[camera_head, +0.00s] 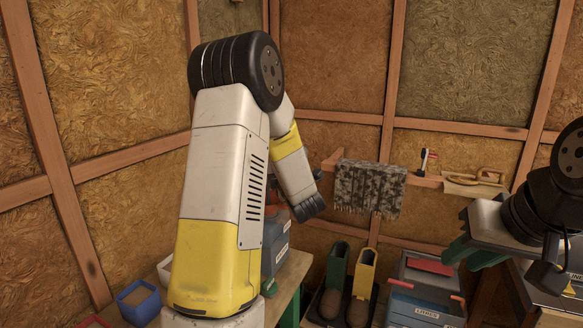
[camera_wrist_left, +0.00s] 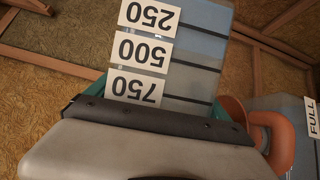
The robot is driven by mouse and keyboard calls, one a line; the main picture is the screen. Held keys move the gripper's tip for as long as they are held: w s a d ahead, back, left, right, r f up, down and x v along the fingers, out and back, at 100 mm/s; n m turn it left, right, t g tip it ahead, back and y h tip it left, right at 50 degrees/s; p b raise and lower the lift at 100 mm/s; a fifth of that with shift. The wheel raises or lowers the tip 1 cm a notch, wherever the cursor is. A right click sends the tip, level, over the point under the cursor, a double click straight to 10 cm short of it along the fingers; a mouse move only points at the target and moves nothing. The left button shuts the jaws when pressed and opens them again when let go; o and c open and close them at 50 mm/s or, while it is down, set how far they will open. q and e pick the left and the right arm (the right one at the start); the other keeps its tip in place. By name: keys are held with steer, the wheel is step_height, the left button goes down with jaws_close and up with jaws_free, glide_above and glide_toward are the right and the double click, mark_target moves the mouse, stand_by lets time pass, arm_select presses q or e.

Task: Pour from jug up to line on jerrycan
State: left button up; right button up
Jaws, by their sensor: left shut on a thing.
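A translucent blue-grey jug (camera_wrist_left: 195,50) with white labels 250, 500 and 750 beside dark lines fills the middle of the left wrist view. Its labels appear upside down there. My left gripper (camera_wrist_left: 160,112) is shut on the jug; its green fingers show only in part behind the grey gripper body. A grey container (camera_wrist_left: 285,112) with a FULL label, apparently the jerrycan, shows at the right edge. In the head view, a blue-grey labelled container (camera_head: 290,262) is partly hidden behind my left arm. My right gripper (camera_head: 474,256) is open and empty at right, its green fingers apart.
An orange curved handle (camera_wrist_left: 275,138) shows beside the jug; which vessel it belongs to is unclear. A blue box (camera_head: 138,302) stands at lower left. Boots (camera_head: 346,284) and a labelled toolbox (camera_head: 424,300) are at lower right. A wall shelf (camera_head: 425,181) holds a cloth (camera_head: 368,188).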

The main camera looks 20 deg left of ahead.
arm_select(q)
steer(key=shift+s+a+r+n+y, duration=0.25)
steer(key=shift+s+r+n+y, duration=0.1)
steer(key=shift+n, duration=0.55)
steer(key=shift+s+t, duration=0.1)
steer(key=shift+t, duration=0.2)
stand_by(0.8)
steer(key=shift+w+d+f+m+g+h, duration=0.2)
steer(key=shift+w+m+h, duration=0.1)
steer(key=shift+m, duration=0.3)
steer(key=shift+w+d+f+m+g+h, duration=0.1)
steer(key=shift+w+f+m+g+h, duration=0.15)
steer(key=shift+m, duration=0.35)
steer(key=shift+w, duration=0.1)
